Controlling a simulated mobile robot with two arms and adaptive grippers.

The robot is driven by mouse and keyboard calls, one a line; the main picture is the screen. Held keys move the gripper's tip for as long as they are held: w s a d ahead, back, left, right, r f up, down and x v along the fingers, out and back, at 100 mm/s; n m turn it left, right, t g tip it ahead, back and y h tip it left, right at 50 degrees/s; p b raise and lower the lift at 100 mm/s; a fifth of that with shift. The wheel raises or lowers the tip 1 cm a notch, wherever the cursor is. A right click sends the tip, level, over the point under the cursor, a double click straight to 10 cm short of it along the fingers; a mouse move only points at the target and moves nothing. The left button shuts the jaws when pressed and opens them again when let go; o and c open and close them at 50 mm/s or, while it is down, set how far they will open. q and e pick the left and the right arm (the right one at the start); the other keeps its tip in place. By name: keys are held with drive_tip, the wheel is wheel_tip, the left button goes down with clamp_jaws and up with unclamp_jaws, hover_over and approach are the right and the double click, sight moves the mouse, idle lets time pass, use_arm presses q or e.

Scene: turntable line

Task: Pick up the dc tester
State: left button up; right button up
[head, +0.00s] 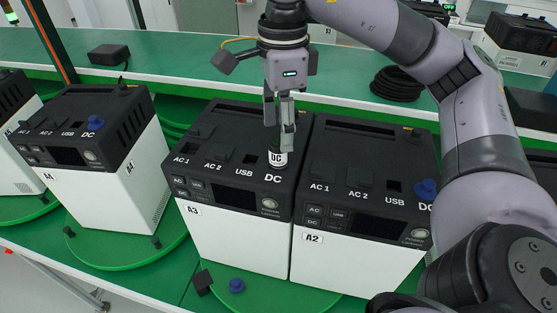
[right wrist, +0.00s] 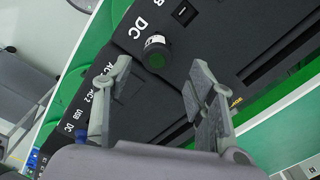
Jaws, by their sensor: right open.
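The dc tester (head: 278,157) is a small cylinder with a white band marked DC. It stands at the DC spot on top of the unit labelled A3 (head: 238,236). In the right wrist view the tester (right wrist: 157,53) shows a dark green end face and lies just beyond the fingertips. My right gripper (head: 286,128) points down directly above the tester in the head view and hides part of its top. In the right wrist view its fingers (right wrist: 161,74) are spread apart with nothing between them. My left gripper is not in view.
Unit A2 (head: 352,257) stands close against A3's right side, with a blue cap (head: 426,189) on top. Unit A4 (head: 110,192) stands to the left, also with a blue cap (head: 96,123). Another blue cap (head: 236,285) lies on the green turntable in front. A black cable coil (head: 398,84) lies behind.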

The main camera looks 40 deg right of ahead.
sight(279, 143)
drive_tip(key=f+p, duration=0.1)
drive_tip(key=f, duration=0.1)
drive_tip(key=f+p, duration=0.1)
drive_tip(key=f, duration=0.1)
drive_tip(key=shift+s+a, duration=0.15)
drive_tip(key=shift+a, duration=0.25)
drive_tip(key=shift+f+p, duration=0.3)
drive_tip(key=shift+f, duration=0.3)
drive_tip(key=shift+c, duration=1.2)
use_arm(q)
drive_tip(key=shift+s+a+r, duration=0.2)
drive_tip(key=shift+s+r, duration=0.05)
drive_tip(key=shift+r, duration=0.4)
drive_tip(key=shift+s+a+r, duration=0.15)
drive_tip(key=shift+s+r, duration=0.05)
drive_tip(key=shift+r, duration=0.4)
use_arm(e)
clamp_jaws()
